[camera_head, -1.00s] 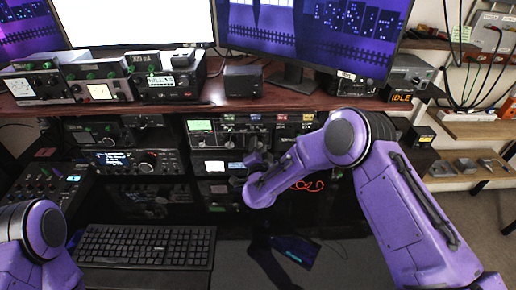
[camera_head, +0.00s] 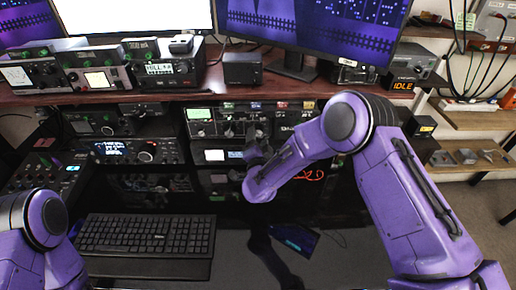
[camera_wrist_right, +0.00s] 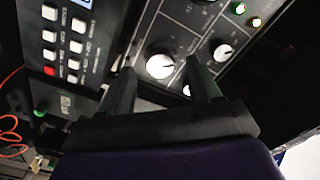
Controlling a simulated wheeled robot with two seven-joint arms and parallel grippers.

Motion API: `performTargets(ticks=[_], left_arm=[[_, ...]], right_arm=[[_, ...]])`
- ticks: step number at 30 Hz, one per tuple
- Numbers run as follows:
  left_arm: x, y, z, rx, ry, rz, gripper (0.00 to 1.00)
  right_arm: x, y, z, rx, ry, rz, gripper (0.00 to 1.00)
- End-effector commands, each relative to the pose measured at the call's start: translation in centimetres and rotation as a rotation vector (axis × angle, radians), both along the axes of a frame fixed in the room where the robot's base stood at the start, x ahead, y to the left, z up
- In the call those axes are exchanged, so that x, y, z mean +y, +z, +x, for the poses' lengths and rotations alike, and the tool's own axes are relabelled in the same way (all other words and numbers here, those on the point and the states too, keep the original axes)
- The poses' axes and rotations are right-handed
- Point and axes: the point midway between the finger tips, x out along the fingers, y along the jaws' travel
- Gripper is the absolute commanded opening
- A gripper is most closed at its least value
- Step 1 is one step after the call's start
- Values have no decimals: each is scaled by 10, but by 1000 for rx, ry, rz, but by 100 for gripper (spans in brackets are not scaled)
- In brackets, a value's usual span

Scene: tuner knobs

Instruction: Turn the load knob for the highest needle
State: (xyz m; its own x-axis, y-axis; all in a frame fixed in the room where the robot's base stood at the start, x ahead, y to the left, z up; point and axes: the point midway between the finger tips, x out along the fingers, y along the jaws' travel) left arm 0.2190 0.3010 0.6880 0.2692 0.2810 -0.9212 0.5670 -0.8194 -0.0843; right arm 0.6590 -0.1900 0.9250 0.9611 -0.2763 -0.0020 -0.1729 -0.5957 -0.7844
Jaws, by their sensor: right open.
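My right gripper (camera_head: 254,142) is in front of the rack panel (camera_head: 230,115) under the shelf, seen small and dark in the head view. In the right wrist view its two fingers (camera_wrist_right: 160,72) are apart and empty. A white-faced round knob (camera_wrist_right: 160,66) shows between and just beyond the fingertips; I cannot tell whether they touch it. A second white knob (camera_wrist_right: 222,52) is to its right. The knob labels are too small to read, so I cannot tell which is the load knob. A lit window (camera_head: 200,114) is at the panel's left; no needle is readable.
Buttons (camera_wrist_right: 75,45) and a green light (camera_wrist_right: 39,113) lie left of the fingers in the wrist view. A keyboard (camera_head: 145,235) lies on the desk. Meter boxes (camera_head: 95,78) stand on the shelf (camera_head: 210,85). My left arm shows at lower left, its gripper outside the picture.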

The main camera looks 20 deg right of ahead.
Motion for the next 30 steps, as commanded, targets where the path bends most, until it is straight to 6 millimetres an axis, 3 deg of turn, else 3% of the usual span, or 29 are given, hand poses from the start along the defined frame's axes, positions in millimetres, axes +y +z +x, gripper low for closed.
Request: performTargets(ticks=[6,12,30], left_arm=[[0,-17,0,0,0,0,62],[0,-22,0,0,0,0,62],[0,-22,0,0,0,0,62]], right_arm=[[16,-3,-51,2,4,-3,63],[23,-2,-79,2,3,-2,63],[24,-1,-82,1,1,-2,63]])
